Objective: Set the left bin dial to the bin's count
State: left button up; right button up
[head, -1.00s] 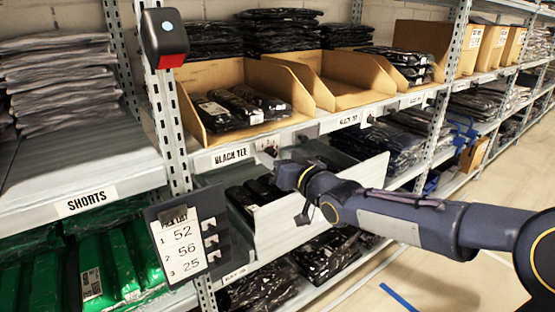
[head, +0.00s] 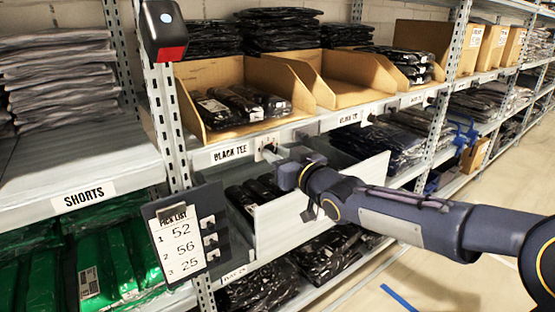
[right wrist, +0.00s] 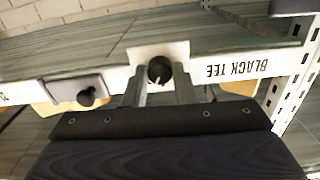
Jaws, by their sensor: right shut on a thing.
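The left bin (head: 288,78) is an open cardboard box on the middle shelf, with three dark wrapped packages (head: 240,104) showing in it. Its dial is a small black round knob (right wrist: 159,69) on a white plate on the shelf edge, beside the BLACK TEE label (head: 230,153). My right gripper (head: 270,152) reaches this plate from the front. In the right wrist view, which is upside down, its two fingers (right wrist: 158,88) are shut on the dial from either side. The dial's setting is too small to read. My left gripper is not in view.
A second cardboard bin (head: 350,92) stands right of the left one. Another dark knob (right wrist: 86,97) sits on a grey plate along the shelf edge. A pick list (head: 183,240) reading 52, 56, 25 hangs on the upright. A white-fronted bin (head: 330,200) lies under my arm.

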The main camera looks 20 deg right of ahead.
jog(key=shift+n+b, duration=3)
jog(key=shift+n, duration=3.8)
jog(key=o, duration=1)
